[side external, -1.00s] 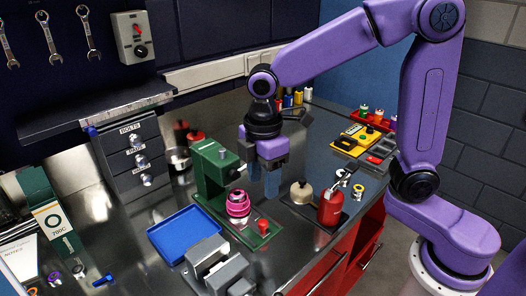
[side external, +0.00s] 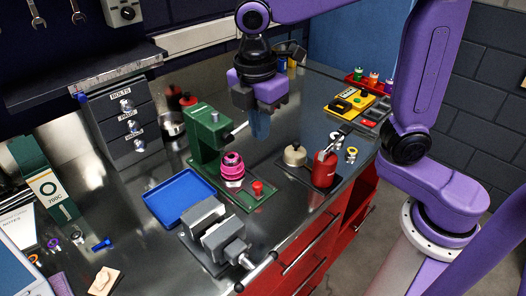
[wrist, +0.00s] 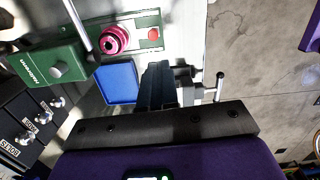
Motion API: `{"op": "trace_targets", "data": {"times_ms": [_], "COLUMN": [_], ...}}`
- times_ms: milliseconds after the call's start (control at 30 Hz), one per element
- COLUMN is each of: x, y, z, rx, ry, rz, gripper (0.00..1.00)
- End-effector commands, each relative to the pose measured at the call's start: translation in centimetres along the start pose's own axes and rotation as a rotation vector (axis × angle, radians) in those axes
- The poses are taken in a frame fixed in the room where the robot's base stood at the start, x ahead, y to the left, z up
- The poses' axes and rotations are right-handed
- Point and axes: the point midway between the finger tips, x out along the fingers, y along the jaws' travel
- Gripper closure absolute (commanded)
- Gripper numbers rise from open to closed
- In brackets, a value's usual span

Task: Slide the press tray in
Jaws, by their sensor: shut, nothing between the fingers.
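The green press (side external: 207,130) stands on the bench, with a long green base plate (side external: 240,197) reaching toward the front right. A pink ringed round part (side external: 232,168) stands on this base in front of the press column, and a red knob (side external: 257,188) sits near its outer end. I cannot make out a separate edge between the tray and the base. My gripper (side external: 260,128) is shut and empty, above the bench and behind the red knob in the side view. The wrist view shows the fingers (wrist: 158,72) pointing down, apart from the pink part (wrist: 115,40) and red knob (wrist: 153,34).
A blue tray (side external: 181,198) and a grey vise (side external: 217,236) stand in front of the press. A red can (side external: 325,168) and a beige round container (side external: 294,154) are to its right. The drawer unit (side external: 128,120) stands behind left.

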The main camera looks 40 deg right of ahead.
Motion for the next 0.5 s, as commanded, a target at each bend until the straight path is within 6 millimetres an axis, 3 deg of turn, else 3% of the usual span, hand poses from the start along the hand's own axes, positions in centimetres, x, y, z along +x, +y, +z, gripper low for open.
{"op": "trace_targets", "data": {"times_ms": [200,500], "x": [4.5,8.3], "y": [-5.9,-11.4], "z": [-2.0,-2.6], "rx": [-0.795,-1.974], "ry": [-0.272,-0.739], "rz": [0.021,0.021], "gripper": [1.00,1.00]}}
